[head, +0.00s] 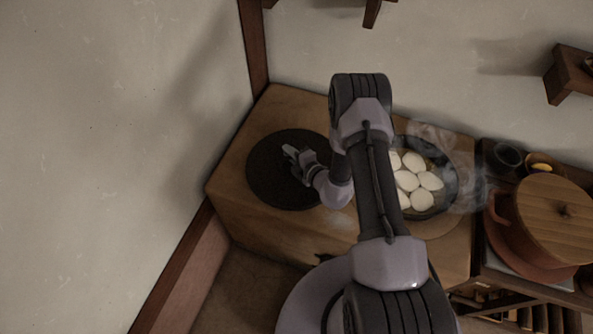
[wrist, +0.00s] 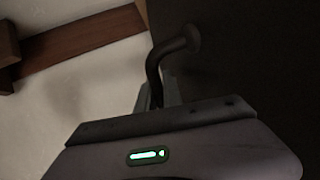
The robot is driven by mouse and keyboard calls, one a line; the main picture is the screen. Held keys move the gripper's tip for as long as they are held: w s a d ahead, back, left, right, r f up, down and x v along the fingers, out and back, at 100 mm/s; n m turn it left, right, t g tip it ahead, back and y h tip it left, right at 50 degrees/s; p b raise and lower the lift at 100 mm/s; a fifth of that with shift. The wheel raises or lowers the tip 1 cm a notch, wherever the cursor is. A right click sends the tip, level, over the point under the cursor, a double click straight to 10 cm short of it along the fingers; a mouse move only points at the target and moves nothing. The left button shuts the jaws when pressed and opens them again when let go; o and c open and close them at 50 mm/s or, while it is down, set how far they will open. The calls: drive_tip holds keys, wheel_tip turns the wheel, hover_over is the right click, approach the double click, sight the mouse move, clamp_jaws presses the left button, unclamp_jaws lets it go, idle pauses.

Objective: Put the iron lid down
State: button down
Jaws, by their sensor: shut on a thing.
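The iron lid (head: 262,184) is a dark round disc over the left part of the wooden counter in the head view. My gripper (head: 299,160) is at the lid's middle, shut on its handle. In the wrist view the curved dark handle (wrist: 168,58) rises from the lid's dark face (wrist: 250,60) and runs down between my fingers (wrist: 157,95). I cannot tell whether the lid touches the counter or is held just above it. My arm hides the lid's right edge.
A round pan (head: 442,175) with several white pieces steams to the right, partly behind my arm. A pot with a wooden lid (head: 557,215), a small dark cup (head: 507,157) and a small bowl (head: 538,161) stand farther right. Walls border the wooden counter (head: 283,104) on the left and back.

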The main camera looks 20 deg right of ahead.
drive_tip(key=shift+w, duration=1.1)
wheel_tip(320, 180, down, 4)
drive_tip(key=shift+r+b, duration=0.15)
drive_tip(key=shift+b, duration=1.05)
drive_tip(key=shift+r, duration=0.1)
drive_tip(key=c, duration=1.5)
unclamp_jaws()
